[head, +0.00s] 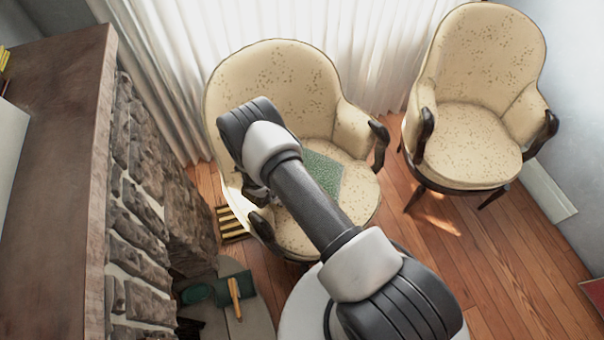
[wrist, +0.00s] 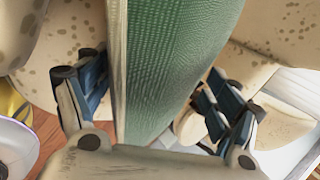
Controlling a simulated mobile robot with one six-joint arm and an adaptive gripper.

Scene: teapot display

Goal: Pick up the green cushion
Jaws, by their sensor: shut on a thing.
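The green cushion (head: 323,172) shows in the head view over the seat of the left cream armchair (head: 285,85), partly hidden behind my arm. In the wrist view the cushion (wrist: 185,60) stands edge-on between the fingers, its textured green face turned right and a pale edge on the left. My gripper (wrist: 155,88) is shut on the cushion, with one dark blue-padded finger on each side. In the head view the gripper is mostly hidden behind my arm. I cannot tell whether the cushion still touches the seat.
A second cream armchair (head: 475,130) stands to the right. A stone fireplace (head: 150,190) with a brown mantel (head: 55,120) is on the left. A green book-like item (head: 232,290) lies on the hearth. White curtains (head: 350,40) hang behind.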

